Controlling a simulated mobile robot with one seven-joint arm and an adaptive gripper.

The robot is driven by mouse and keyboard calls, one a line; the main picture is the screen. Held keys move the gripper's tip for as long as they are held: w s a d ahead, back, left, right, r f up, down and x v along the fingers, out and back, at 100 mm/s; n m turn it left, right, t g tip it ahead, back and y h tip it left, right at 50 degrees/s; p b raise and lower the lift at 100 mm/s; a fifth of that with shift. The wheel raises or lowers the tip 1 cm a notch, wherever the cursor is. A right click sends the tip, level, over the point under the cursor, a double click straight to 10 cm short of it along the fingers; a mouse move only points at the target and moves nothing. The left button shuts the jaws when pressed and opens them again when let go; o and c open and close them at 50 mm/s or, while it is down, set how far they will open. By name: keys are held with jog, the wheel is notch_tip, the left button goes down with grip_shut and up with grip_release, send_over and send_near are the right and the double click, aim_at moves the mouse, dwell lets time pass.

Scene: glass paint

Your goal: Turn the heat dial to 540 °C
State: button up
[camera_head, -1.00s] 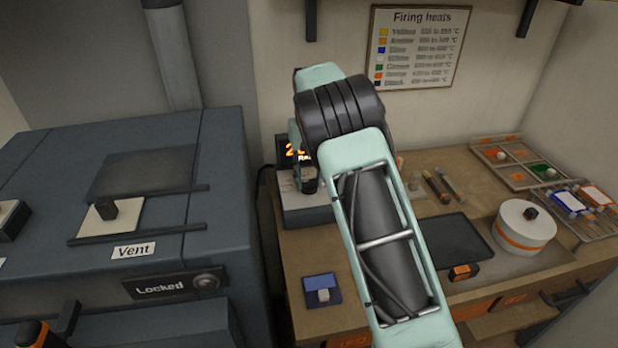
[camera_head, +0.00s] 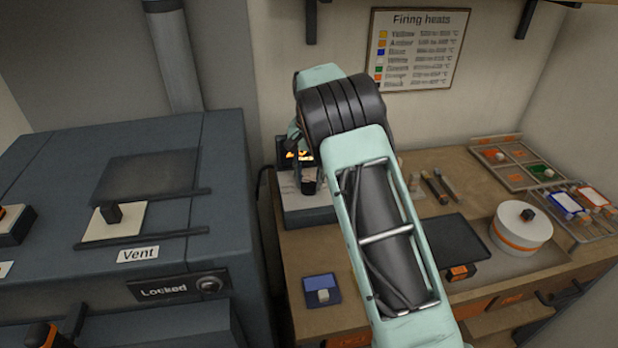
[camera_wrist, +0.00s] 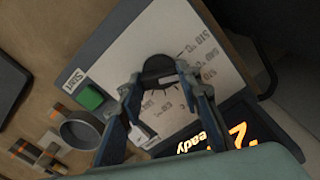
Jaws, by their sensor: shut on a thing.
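The heat dial (camera_wrist: 158,68) is a dark round knob on the pale face of the controller (camera_wrist: 125,42). My gripper (camera_wrist: 160,82) is closed around the dial, one finger on each side, in the wrist view. A pale mark shows on the knob's lower right edge. Temperature labels run around the dial, turned over in this view and mostly too blurred to read; the exact setting cannot be told. An orange lit display (camera_wrist: 215,137) shows part of the word "Ready". In the head view the controller (camera_head: 308,215) is partly hidden behind my arm.
A green Start button (camera_wrist: 90,97) is beside the dial. The kiln (camera_head: 60,180), with Vent and Locked labels, stands left. A Firing heats chart (camera_head: 418,48) hangs behind.

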aim_at(309, 182)
jog(key=shift+m, duration=0.3)
jog(key=o, duration=1.2)
jog(key=shift+c, duration=0.2)
jog(key=shift+r, duration=0.15)
notch_tip(309, 182, up, 12)
